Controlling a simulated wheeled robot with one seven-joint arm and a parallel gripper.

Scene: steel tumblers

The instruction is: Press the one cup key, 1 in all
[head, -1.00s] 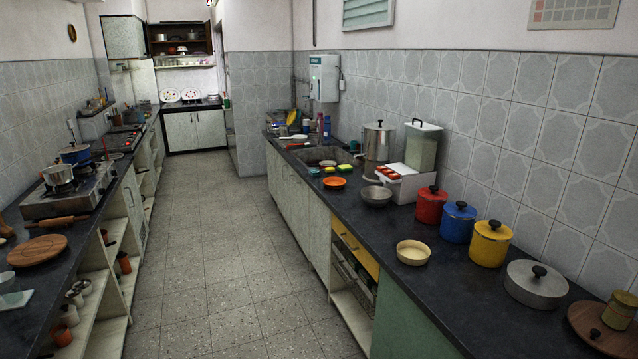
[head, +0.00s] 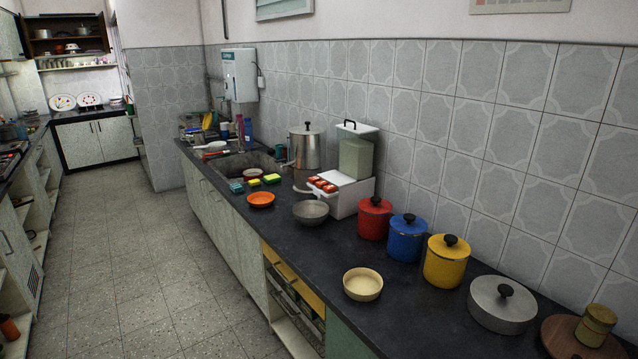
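A white box-shaped dispenser (head: 350,197) stands on the right-hand counter against the tiled wall. A greenish clear bin (head: 356,159) with a white lid sits on it. Several red keys (head: 322,184) are on its left-facing side. They are too small to read, so I cannot tell which is the one cup key. My gripper is not in view.
The dark counter (head: 318,262) runs along the right wall. A grey bowl (head: 311,212) sits just before the dispenser, a steel pot (head: 306,148) behind it. Red (head: 374,218), blue (head: 407,240) and yellow (head: 446,262) canisters stand nearer. The floor (head: 120,255) at left is clear.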

